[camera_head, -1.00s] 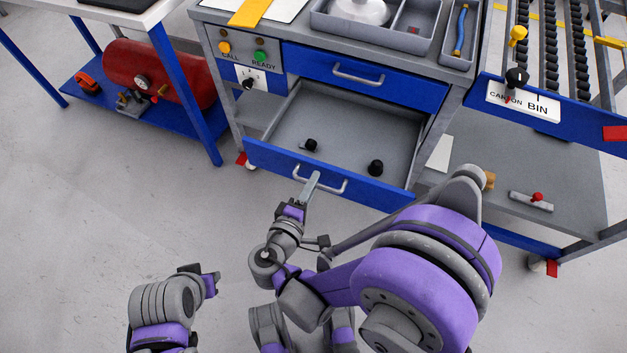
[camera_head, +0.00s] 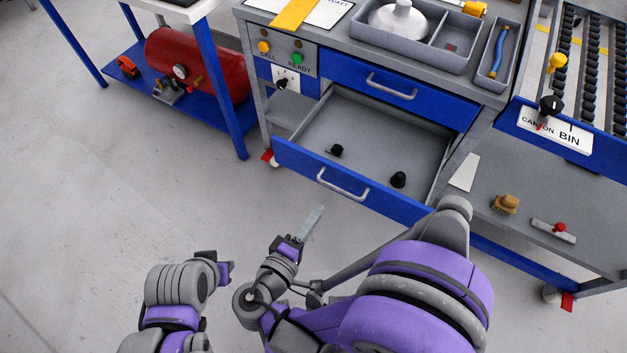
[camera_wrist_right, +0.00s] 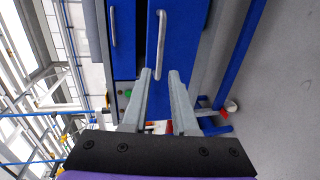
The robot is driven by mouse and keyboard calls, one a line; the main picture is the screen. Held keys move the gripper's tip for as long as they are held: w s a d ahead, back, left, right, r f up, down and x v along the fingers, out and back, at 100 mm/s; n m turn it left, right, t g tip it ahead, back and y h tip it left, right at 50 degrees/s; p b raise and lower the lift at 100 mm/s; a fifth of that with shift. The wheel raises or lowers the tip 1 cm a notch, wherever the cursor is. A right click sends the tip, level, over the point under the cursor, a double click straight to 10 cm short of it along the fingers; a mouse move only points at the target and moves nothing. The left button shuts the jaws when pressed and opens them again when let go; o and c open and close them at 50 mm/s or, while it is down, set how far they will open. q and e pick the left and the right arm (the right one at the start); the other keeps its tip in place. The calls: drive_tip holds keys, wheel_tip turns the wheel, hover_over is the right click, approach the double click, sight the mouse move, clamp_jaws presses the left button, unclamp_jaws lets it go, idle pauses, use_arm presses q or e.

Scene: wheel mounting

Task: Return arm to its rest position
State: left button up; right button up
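My right gripper (camera_head: 314,222) is in front of the open lower drawer (camera_head: 290,155), short of its handle (camera_head: 343,186) and apart from it. In the right wrist view, the two fingers of this gripper (camera_wrist_right: 161,74) stand apart with nothing between them. The drawer handle (camera_wrist_right: 161,45) shows beyond the fingertips there. My left gripper (camera_head: 222,268) is at the lower left of the head view, over bare floor and away from the furniture. Its fingers are too small and turned to show whether they are open.
The lower drawer sticks out and holds two black knobs (camera_head: 398,179). The upper drawer (camera_head: 395,84) is shut. A blue cart shelf (camera_head: 205,123) with a red tank (camera_head: 200,65) stands at the left. A bin rack (camera_head: 553,130) is at the right. Floor at the left is free.

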drive_tip(key=shift+d, duration=0.1)
